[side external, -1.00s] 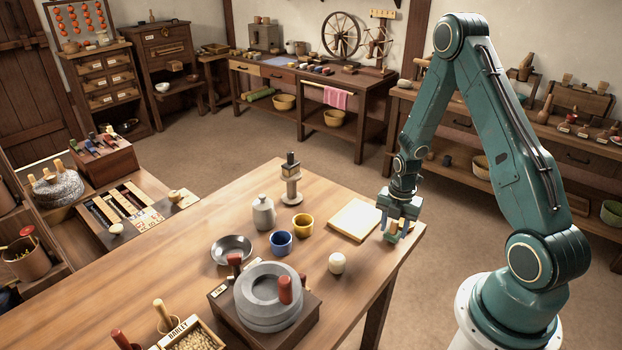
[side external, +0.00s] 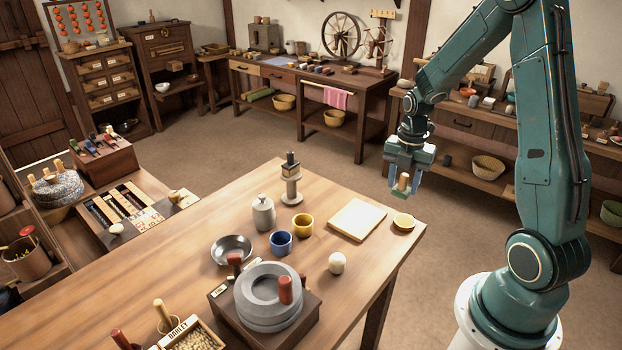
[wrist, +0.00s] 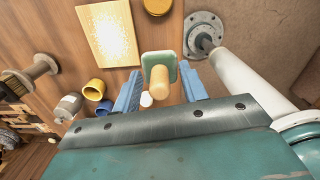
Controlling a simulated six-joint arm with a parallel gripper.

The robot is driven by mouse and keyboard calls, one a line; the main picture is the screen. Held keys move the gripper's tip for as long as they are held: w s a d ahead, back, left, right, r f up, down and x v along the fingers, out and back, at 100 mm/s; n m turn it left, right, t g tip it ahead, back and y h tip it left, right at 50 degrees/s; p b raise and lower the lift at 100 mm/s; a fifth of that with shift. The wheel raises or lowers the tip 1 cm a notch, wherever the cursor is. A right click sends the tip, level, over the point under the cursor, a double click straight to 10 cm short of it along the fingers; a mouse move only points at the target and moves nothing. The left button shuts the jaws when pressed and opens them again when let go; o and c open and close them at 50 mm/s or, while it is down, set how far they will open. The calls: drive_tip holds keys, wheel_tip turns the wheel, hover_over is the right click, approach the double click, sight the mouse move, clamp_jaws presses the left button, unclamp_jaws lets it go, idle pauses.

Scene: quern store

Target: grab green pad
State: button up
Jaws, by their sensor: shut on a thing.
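The green pad (side external: 398,193) has a pale wooden knob (side external: 404,181) as its handle. It hangs in the air above the far right corner of the table. My gripper (side external: 405,177) is shut on it, with the knob between the fingers. In the wrist view the pad (wrist: 143,64) shows as a rounded pale green plate beyond the knob (wrist: 158,82), between the blue fingers of my gripper (wrist: 160,86). Part of the pad is hidden behind the knob.
Below my gripper a small yellow dish (side external: 403,222) and a pale square board (side external: 357,220) lie on the table. A white egg-shaped thing (side external: 337,263), a yellow cup (side external: 302,225), a blue cup (side external: 281,242) and a stone quern (side external: 262,312) stand farther left. The table's left part has free room.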

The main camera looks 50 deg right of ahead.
sight(404, 175)
drive_tip(key=shift+r, duration=2.1)
drive_tip(key=shift+a, duration=0.1)
